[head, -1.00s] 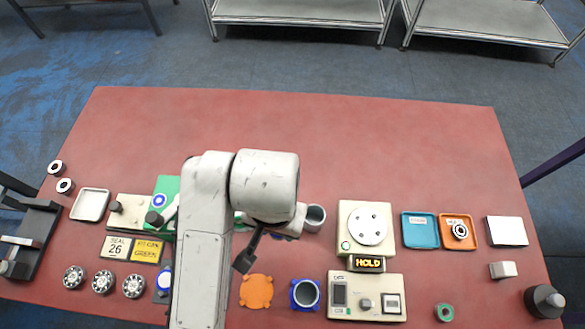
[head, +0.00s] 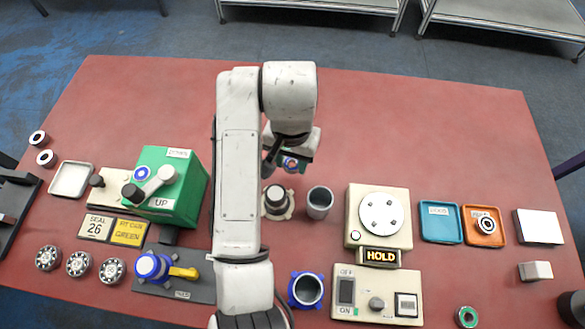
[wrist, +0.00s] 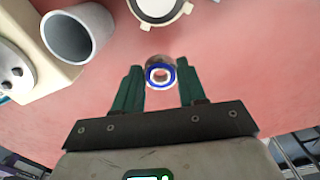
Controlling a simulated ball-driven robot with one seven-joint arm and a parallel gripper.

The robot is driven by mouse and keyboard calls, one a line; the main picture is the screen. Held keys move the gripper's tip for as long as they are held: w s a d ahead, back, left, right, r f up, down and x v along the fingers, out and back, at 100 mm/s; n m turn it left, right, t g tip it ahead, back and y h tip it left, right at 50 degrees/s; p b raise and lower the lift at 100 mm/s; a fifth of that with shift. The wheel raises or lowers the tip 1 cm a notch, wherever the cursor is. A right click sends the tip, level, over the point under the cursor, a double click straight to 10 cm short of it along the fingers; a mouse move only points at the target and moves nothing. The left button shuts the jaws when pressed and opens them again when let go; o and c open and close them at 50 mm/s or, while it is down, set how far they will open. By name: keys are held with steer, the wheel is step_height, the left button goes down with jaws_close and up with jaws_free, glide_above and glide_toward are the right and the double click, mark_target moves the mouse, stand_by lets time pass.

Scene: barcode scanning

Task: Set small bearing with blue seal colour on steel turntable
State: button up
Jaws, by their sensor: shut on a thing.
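The small bearing with a blue seal ring (wrist: 160,75) is between my gripper's fingertips in the wrist view. The gripper is over the red table, beyond the grey cup.
A grey cup (head: 320,202) stands between my gripper and the turntable. A cream dark-topped piece (head: 277,201) is just below the gripper. A HOLD sign (head: 380,256) fronts the turntable. Blue (head: 441,222) and orange (head: 484,226) trays lie right. The far table is clear.

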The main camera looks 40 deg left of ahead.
mark_target(292, 165)
steer(key=shift+w+a+f, duration=0.35)
steer(key=shift+w+f, duration=0.25)
steer(key=shift+f, duration=1.75)
steer(key=shift+f, duration=0.15)
steer(key=o, duration=1.1)
steer(key=shift+c, duration=0.2)
